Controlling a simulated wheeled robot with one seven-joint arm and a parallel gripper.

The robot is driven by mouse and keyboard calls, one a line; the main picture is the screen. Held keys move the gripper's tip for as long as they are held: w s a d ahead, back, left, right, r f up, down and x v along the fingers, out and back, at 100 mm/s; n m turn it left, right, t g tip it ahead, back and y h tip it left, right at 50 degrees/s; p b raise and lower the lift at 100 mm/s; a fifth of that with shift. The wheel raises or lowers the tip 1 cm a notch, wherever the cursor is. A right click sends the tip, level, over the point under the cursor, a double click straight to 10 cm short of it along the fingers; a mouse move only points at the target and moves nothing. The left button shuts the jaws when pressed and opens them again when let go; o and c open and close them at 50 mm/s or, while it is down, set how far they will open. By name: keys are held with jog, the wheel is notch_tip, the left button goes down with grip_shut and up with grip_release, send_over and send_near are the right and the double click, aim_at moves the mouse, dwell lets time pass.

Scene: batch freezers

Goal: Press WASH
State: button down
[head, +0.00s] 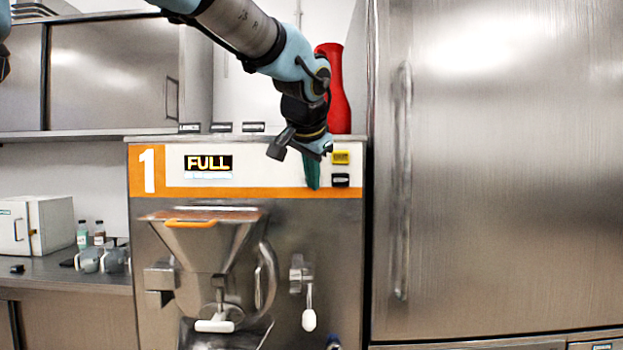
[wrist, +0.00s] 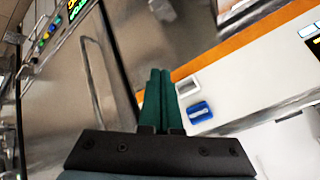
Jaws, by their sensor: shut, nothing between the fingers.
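The batch freezer (head: 245,225), marked 1, has a white and orange front panel with a display (head: 208,163) reading FULL. At the panel's right end are a yellow button (head: 341,157) and a black button (head: 341,180) below it. Their lettering is too small to read. My gripper (head: 313,184) is in front of the panel, just left of these buttons, its green fingers pointing down and shut on nothing. In the wrist view, the shut fingertips (wrist: 161,72) lie beside a pale button (wrist: 187,87) and a blue button (wrist: 199,112). I cannot tell whether they touch the panel.
A funnel-shaped hopper (head: 203,240) and a white-knobbed lever (head: 308,319) stick out below the panel. A red vase-like object (head: 335,90) stands behind my arm. A tall steel cabinet (head: 495,180) stands at right. The wrist view shows another control panel (wrist: 45,38) at upper left.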

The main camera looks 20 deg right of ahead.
jog(key=w+d+p, duration=0.3)
jog(key=w+p, duration=0.1)
jog(key=w, duration=0.2)
jog(key=shift+w, duration=0.3)
jog(key=shift+w, duration=0.1)
dwell(1.7)
jog(key=shift+w+d, duration=0.2)
jog(key=shift+w, duration=0.1)
jog(key=shift+w+d+p, duration=0.25)
jog(key=shift+w+p, duration=0.2)
jog(key=shift+p, duration=0.05)
dwell(0.7)
jog(key=shift+s, duration=0.15)
dwell(0.3)
jog(key=shift+s+a+b, duration=0.4)
jog(key=shift+s+b, duration=0.3)
